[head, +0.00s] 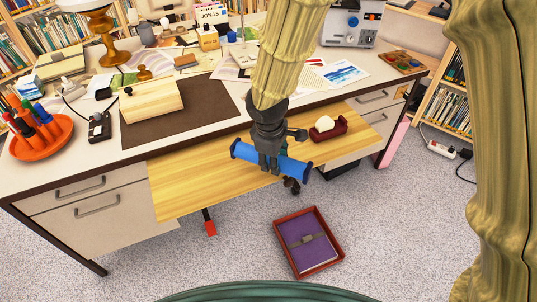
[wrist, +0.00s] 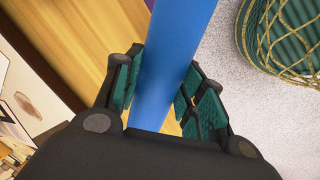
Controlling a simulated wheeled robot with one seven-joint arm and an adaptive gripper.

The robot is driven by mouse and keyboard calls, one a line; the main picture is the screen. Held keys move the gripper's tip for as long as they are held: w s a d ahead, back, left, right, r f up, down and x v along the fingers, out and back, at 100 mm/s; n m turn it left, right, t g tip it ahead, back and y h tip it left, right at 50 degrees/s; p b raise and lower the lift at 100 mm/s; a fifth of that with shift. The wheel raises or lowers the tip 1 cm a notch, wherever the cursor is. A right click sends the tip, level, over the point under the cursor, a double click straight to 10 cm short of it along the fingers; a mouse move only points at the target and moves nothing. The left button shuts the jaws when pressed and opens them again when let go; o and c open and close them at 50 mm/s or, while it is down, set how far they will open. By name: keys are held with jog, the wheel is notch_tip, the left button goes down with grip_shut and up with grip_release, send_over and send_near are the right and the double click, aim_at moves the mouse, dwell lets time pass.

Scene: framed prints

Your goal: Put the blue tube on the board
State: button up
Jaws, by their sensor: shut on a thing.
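The blue tube (head: 293,167) is held crosswise in my gripper (head: 268,158), with dark end rims showing on both sides. My gripper is shut on the tube near its middle. In the wrist view, the tube (wrist: 172,55) runs between the two green-padded fingers of my gripper (wrist: 160,92). The board (head: 190,187) is a pale yellow wooden slab sticking out at the front of the desk. The tube appears over the board's front edge in the head view. I cannot tell how high it is above it. My arm hides part of the board.
A dark red holder with a white roll (head: 327,131) stands on the board's right part. The board's left part is bare. A red tray with a purple book (head: 306,241) lies on the carpet. The desk (head: 120,75) behind holds papers, a lamp and an orange pen dish (head: 40,141).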

jog(key=s+a+n+y+b, duration=0.2)
jog(key=s+a+n+b, duration=0.2)
jog(key=s+n, duration=0.45)
jog(key=shift+n, duration=0.65)
jog(key=w+d, duration=0.1)
jog(key=w, duration=1)
jog(key=w+d+f, duration=0.1)
jog(key=w, duration=0.5)
jog(key=shift+w+d, duration=0.25)
jog(key=shift+d, duration=0.1)
jog(key=shift+s+x, duration=0.15)
jog(key=shift+x, duration=0.7)
jog(key=shift+s+x, duration=0.15)
jog(key=shift+x, duration=0.65)
jog(key=shift+d+f, duration=0.15)
jog(key=shift+f, duration=0.1)
jog(key=o, duration=1.1)
jog(key=p+v, duration=0.1)
jog(key=v, duration=1.1)
